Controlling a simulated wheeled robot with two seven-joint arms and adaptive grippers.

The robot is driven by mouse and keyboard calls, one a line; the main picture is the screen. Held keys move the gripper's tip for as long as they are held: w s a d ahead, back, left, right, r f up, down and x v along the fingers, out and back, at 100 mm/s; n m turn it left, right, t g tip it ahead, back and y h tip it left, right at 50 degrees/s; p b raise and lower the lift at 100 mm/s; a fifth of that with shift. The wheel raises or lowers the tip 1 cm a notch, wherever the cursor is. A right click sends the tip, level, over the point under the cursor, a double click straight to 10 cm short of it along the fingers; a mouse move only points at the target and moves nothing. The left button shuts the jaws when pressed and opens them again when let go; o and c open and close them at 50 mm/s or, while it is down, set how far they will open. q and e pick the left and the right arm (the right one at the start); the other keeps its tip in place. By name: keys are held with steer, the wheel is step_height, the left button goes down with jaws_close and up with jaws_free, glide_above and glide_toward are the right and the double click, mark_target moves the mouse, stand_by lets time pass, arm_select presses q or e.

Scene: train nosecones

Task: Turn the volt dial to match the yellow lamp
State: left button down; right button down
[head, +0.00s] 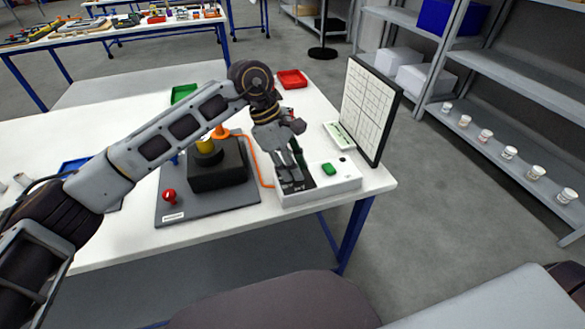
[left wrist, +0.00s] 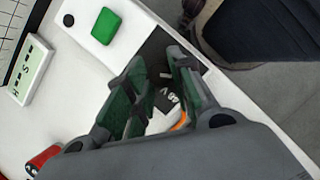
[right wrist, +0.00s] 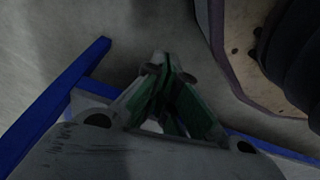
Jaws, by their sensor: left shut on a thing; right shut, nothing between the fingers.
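A white box (head: 347,183) with a dark panel and a green button (head: 329,169) stands near the table's right front. My left gripper (head: 291,172) reaches down onto the dark panel. In the left wrist view, its green-padded fingers (left wrist: 160,66) are shut over the panel (left wrist: 154,48), which has white markings. The volt dial appears to be between the fingers, which hide it; its setting is unreadable. A yellow lamp-like cylinder (head: 204,146) sits on a black block (head: 217,178) left of the gripper. My right gripper (right wrist: 163,66) is shut and empty, away from the box.
A grey base plate (head: 225,203) carries the block and a red knob (head: 169,196). An orange cable (head: 258,165) runs toward the box. A framed white grid board (head: 369,107) stands behind it. Red (head: 292,79) and green (head: 183,93) trays lie at the back.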

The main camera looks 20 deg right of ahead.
arm_select(q)
steer(key=shift+m, duration=0.3)
steer(key=shift+r, duration=0.1)
steer(key=c, duration=1.2)
jaws_free()
steer(key=v, duration=1.1)
steer(key=shift+w+a+r, duration=0.15)
steer(key=shift+w+r, duration=0.15)
steer(key=shift+r, duration=0.05)
